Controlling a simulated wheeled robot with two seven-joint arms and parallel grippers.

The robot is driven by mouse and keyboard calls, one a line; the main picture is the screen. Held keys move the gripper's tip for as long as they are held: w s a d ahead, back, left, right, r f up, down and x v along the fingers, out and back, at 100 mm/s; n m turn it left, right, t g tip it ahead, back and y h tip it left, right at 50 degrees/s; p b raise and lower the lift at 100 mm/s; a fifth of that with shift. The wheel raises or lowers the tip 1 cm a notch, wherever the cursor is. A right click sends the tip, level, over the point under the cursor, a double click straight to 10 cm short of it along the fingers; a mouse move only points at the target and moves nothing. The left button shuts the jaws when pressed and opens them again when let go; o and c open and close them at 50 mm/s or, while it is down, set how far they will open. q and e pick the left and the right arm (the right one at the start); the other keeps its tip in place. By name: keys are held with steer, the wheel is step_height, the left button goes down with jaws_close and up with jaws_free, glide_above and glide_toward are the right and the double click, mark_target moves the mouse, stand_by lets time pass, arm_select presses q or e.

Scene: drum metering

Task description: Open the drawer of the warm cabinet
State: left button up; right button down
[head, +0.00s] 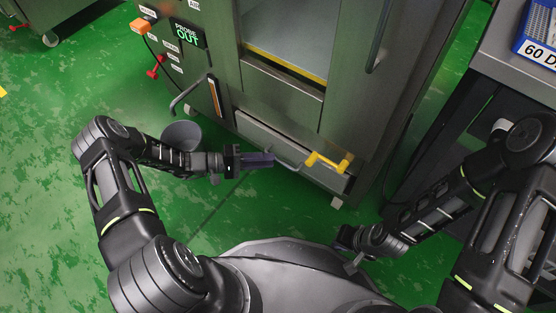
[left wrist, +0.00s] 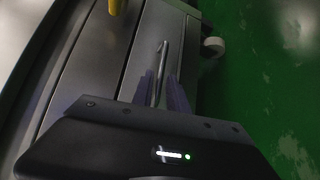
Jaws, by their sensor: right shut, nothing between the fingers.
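The warm cabinet (head: 285,104) is the steel unit at the top centre of the head view. Its low drawer (head: 262,133) has a metal bar handle (head: 290,165) and a yellow latch-like piece (head: 327,161) at its right. The drawer front looks flush with the cabinet. My left gripper (head: 268,160) is at the handle. In the left wrist view, the handle bar (left wrist: 163,60) runs between the fingers of my left gripper (left wrist: 163,88); whether they press on it is unclear. My right gripper (head: 354,262) is shut and empty, low near my base, away from the cabinet.
A grey round bin (head: 182,136) stands on the floor behind my left forearm. A grey table (head: 514,68) with a blue box (head: 537,42) is at the right. The cabinet panel carries a green "PROBE OUT" display (head: 188,34). Green floor is clear in front of the drawer.

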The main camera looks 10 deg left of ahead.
mark_target(278, 159)
arm_select(q)
steer(key=x, duration=0.4)
steer(key=shift+d+b, duration=0.15)
steer(key=shift+b, duration=0.25)
steer(key=shift+c, duration=0.6)
jaws_close()
stand_by(0.5)
